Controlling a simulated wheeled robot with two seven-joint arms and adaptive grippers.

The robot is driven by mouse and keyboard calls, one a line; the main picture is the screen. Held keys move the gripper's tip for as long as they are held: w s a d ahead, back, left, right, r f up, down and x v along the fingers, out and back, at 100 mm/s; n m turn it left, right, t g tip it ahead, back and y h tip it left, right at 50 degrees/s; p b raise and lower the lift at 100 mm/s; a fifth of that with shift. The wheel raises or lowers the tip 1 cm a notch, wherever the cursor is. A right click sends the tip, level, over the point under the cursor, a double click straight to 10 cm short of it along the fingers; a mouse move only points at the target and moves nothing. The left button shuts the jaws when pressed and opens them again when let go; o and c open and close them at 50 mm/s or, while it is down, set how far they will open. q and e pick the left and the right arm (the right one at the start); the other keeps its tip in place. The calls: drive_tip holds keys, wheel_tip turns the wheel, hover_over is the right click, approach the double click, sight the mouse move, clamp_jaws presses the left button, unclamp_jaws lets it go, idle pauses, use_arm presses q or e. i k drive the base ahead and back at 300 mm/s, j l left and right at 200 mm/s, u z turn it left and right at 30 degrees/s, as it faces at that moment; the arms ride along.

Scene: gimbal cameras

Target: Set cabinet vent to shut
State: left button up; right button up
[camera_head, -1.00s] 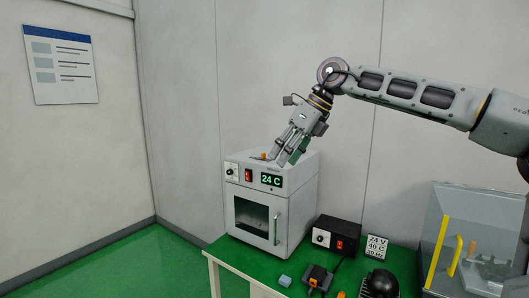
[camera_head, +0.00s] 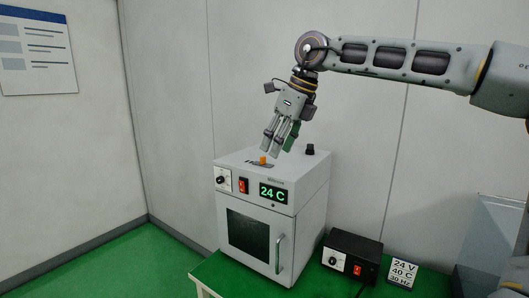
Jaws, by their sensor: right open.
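The white cabinet (camera_head: 255,205) stands at the left end of the green table, with a dark window door and a green "24 C" display (camera_head: 273,194) on its front. On its top, an orange tab (camera_head: 263,159) sits by a dark slot with small markings, which I take as the vent control. The markings are too small to read. My right gripper (camera_head: 271,150) points down just above and behind the orange tab. Its fingers are apart and hold nothing; whether they touch the top is unclear. My left gripper is out of view.
A black knob (camera_head: 310,149) stands on the cabinet top, right of the gripper. A black box with a dial and red switch (camera_head: 350,256) and a small sign (camera_head: 402,272) stand right of the cabinet. A clear-walled case (camera_head: 492,240) is at the far right.

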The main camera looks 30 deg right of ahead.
sight(262, 163)
drive_tip(key=i+l, duration=0.7)
